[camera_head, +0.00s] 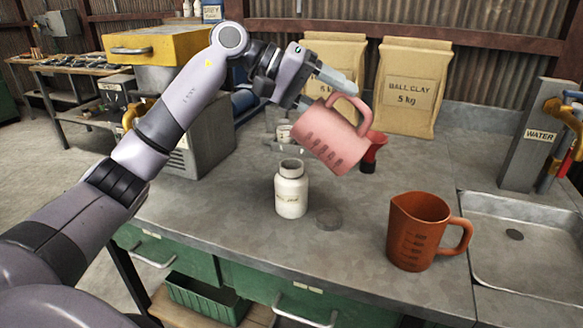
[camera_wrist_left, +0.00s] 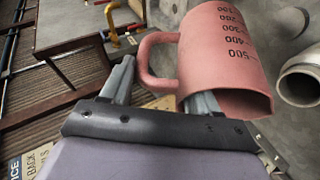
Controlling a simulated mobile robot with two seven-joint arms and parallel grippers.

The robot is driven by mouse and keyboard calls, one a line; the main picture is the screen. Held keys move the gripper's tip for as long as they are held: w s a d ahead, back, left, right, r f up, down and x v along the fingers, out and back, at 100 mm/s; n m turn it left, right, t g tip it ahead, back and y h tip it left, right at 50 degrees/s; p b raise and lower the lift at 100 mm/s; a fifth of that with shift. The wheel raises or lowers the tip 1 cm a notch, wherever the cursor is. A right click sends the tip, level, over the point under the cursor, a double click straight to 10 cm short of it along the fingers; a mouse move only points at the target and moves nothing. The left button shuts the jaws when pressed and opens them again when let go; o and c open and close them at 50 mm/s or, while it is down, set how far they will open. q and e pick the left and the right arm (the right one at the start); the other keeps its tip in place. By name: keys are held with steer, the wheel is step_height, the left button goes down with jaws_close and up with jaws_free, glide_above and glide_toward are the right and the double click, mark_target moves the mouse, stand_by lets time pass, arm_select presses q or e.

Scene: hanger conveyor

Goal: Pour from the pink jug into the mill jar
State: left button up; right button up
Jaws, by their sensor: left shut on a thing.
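The pink jug (camera_head: 325,136) is tilted in the air above the bench. My left gripper (camera_head: 338,88) is shut on its handle; the handle (camera_wrist_left: 147,62) also shows between the fingers in the left wrist view. The mill jar (camera_head: 291,190) is a white, open jar standing upright on the bench, below and to the left of the jug. A round open mouth, apparently the jar's (camera_wrist_left: 301,86), shows right of the jug in the left wrist view, apart from it. No stream shows, and the jug's contents are hidden. My right gripper is out of view.
A grey round lid (camera_head: 328,218) lies beside the jar. A brown-orange jug (camera_head: 413,235) stands right, before the sink (camera_head: 540,270). A red cup-like thing (camera_head: 373,152) is behind the pink jug. Clay bags (camera_head: 412,90) stand at the back.

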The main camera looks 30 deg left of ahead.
mark_target(323, 107)
arm_select(q)
steer(key=shift+a, duration=0.1)
stand_by(0.5)
steer(key=shift+a+f+h+b, duration=0.25)
steer(key=shift+h+b, duration=0.25)
steer(key=shift+b, duration=0.6)
steer(key=shift+a, duration=0.1)
steer(key=shift+s+a+f+n+t+h+b, duration=0.15)
steer(key=shift+a+n+t+h+b, duration=0.35)
steer(key=shift+b, duration=0.7)
steer(key=shift+f+b, duration=0.1)
steer(key=shift+b, duration=0.25)
steer(key=shift+a+f+h+b, duration=0.3)
steer(key=shift+a+h+b, duration=0.25)
steer(key=shift+b, duration=0.55)
steer(key=shift+f, duration=0.1)
steer(key=shift+s+a+f+t+h+b, duration=0.1)
steer(key=shift+a+f+t+h+b, duration=0.35)
steer(key=shift+b, duration=0.9)
